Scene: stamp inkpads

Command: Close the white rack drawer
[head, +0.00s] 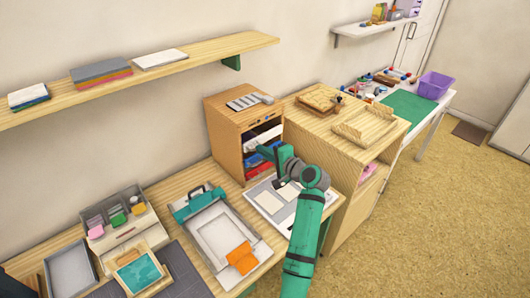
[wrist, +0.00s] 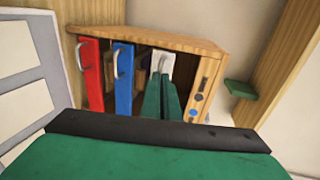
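The wooden rack (head: 228,135) stands on the bench against the wall. In the wrist view it looks turned on its side, and its white drawer (wrist: 163,62) is beside the blue drawer (wrist: 123,78) and the red drawer (wrist: 91,75). The white drawer's front seems set farther back than the blue and red fronts. My gripper (wrist: 163,80) has its two green fingers together, pointing at the white front. The fingers hide part of it, and I cannot tell if they touch it. In the head view my gripper (head: 262,152) is at the rack's open front.
A grey tray with pale sheets (head: 262,202) lies on the bench in front of the rack. A teal-and-white device (head: 208,228) is to its left. A wooden cabinet (head: 330,135) stands close on the right.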

